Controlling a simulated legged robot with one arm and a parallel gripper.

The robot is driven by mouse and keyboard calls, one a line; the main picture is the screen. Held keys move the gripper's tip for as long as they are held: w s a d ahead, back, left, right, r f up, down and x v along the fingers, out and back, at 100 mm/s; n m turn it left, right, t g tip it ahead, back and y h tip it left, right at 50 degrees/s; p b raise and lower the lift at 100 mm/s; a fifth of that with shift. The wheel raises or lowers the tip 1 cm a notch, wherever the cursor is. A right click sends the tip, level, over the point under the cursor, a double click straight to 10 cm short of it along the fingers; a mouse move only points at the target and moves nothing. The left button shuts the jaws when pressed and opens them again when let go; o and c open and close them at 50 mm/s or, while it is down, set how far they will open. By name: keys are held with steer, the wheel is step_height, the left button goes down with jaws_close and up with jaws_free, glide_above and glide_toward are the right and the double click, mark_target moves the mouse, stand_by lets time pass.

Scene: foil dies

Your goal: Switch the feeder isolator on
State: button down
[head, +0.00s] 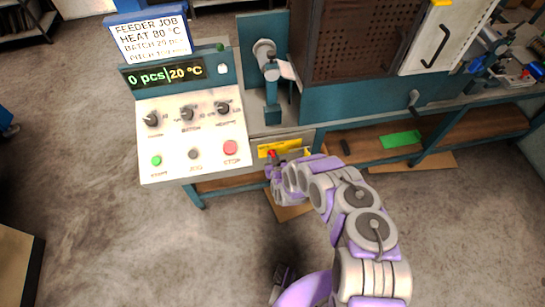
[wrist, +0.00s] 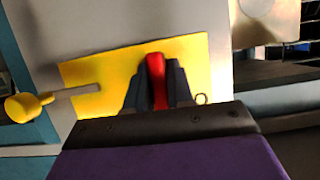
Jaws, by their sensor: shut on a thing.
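The feeder isolator has a red handle (wrist: 156,80) on a yellow plate (wrist: 95,75), fixed to the machine's grey front. In the wrist view the handle stands roughly upright in the picture. My gripper (wrist: 155,85) is shut on the red handle, with one dark finger on each side of it. In the head view the yellow plate (head: 280,147) shows below the control panel's right side, and my gripper (head: 272,160) is at its lower edge. My gripper and wrist hide much of the handle there.
A control panel (head: 180,165) with knobs and buttons stands left of my gripper; its display (head: 165,75) reads "0 pcs 20 °C". A yellow-knobbed rod (wrist: 22,106) sticks out left of the handle. A bench shelf (head: 365,145) lies to the right. The floor at the front is mostly clear.

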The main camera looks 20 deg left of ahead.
steer(key=shift+s+f, duration=0.1)
steer(key=c, duration=1.1)
jaws_free()
steer(key=p+v, duration=0.5)
steer(key=v, duration=1.2)
